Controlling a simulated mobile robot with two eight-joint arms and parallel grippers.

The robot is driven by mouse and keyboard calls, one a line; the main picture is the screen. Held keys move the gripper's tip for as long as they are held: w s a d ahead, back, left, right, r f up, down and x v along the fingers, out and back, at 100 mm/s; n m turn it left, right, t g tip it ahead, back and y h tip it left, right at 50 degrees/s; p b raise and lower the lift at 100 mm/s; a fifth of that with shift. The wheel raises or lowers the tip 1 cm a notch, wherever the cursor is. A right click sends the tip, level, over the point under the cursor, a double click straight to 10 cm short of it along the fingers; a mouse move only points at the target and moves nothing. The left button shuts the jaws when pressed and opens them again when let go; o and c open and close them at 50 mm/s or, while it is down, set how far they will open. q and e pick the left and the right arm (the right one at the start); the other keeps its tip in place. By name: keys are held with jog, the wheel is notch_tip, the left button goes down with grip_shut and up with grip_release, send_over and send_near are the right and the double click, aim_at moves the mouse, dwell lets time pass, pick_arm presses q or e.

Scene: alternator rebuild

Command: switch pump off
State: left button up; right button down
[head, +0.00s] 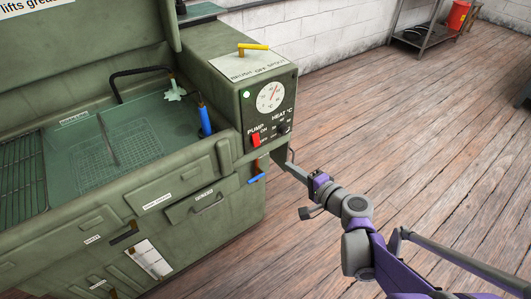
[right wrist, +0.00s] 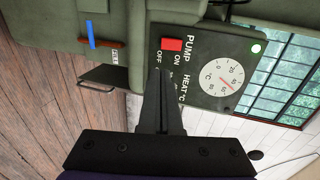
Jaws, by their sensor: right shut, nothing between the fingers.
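The red pump switch (head: 256,140) sits on the green control panel of the parts washer, beside the PUMP, ON and OFF lettering. It also shows in the right wrist view (right wrist: 172,44). I cannot tell which way the switch is tipped. My right gripper (head: 278,156) is shut and empty, just below and right of the switch in the head view. In the right wrist view its fingertips (right wrist: 163,72) point at the panel by the lettering, apart from the switch and partly covering the HEAT labels. My left gripper is not in view.
A round temperature dial (head: 271,96) and a pale green lamp (head: 246,94) are above the switch. A heat knob (head: 284,129) is to its right. The wash basin (head: 110,135) is at left; open wooden floor (head: 400,150) at right.

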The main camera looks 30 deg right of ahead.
aim_at(256, 139)
dwell(0.3)
jog(key=b+x, duration=0.3)
jog(key=x, duration=1.1)
jog(key=shift+d, duration=0.1)
